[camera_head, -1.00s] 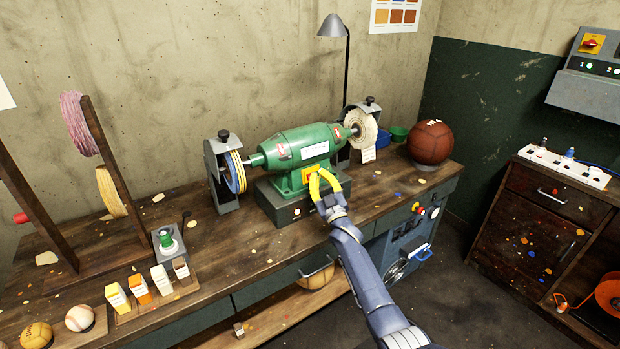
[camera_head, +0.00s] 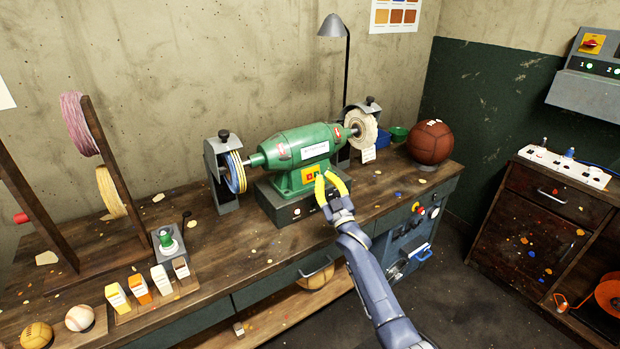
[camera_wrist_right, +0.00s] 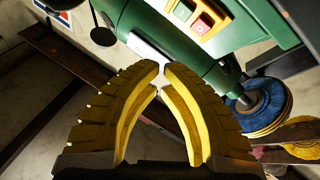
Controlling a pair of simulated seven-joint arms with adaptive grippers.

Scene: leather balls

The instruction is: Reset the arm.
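My right gripper (camera_head: 324,176) has two curved yellow fingers. In the head view it is in front of the green buffing machine (camera_head: 300,146), close to the red and yellow switch panel (camera_head: 315,172). In the wrist view the fingers (camera_wrist_right: 162,68) bow apart, with a narrow gap at the tips and nothing held between them. The machine's green body (camera_wrist_right: 175,45) and its switches (camera_wrist_right: 203,22) are beyond the fingertips. Whether the fingers touch the machine cannot be told. My left gripper is out of view.
The wooden workbench (camera_head: 225,240) holds a basketball (camera_head: 430,142) at right, a lamp (camera_head: 332,28) behind, and thread racks (camera_head: 108,160) at left. Small bottles (camera_head: 139,288) and balls (camera_head: 79,318) sit at front left. A cabinet (camera_head: 525,230) stands at far right.

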